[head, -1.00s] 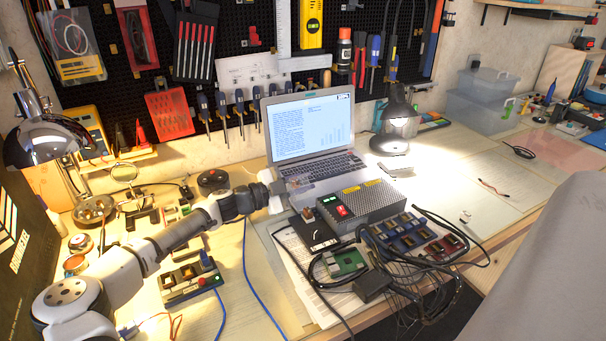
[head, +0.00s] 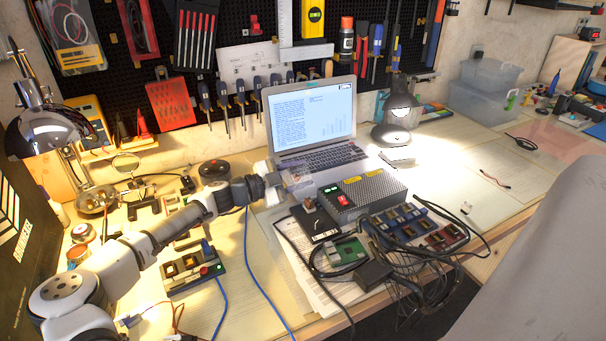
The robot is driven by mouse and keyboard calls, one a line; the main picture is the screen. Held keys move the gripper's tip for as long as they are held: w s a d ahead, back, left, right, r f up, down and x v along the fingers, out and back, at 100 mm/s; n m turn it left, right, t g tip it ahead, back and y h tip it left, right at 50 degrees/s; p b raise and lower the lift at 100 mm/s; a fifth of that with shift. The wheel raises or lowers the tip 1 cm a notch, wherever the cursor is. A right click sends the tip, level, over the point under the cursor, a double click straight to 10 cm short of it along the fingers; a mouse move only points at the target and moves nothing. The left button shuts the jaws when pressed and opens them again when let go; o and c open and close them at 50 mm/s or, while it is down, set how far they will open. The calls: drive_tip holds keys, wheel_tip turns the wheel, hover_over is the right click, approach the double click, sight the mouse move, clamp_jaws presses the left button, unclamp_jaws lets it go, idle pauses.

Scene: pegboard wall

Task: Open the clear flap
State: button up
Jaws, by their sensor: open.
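A small clear, see-through piece (head: 297,178), which looks like the clear flap, shows in the head view just in front of the laptop's left front corner. Its hinge and how far it stands open are too small to tell. My gripper (head: 280,186) is open, right at the left side of this clear piece. I cannot tell whether the fingers touch it or reach around it. A black plate with a small knob (head: 311,206) lies just below and to the right.
The open laptop (head: 311,115) stands behind my gripper. A grey box with a red switch (head: 366,197) is to the right, with cables and boards (head: 418,228) beyond. A small board with coloured parts (head: 192,269) lies below my arm. A blue cable runs along the table.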

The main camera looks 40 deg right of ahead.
drive_tip(key=b+v, duration=0.1)
drive_tip(key=v, duration=1.1)
drive_tip(key=shift+w+a+b, duration=0.1)
drive_tip(key=shift+a+b, duration=0.15)
drive_tip(key=shift+b, duration=0.1)
drive_tip(key=shift+r, duration=0.1)
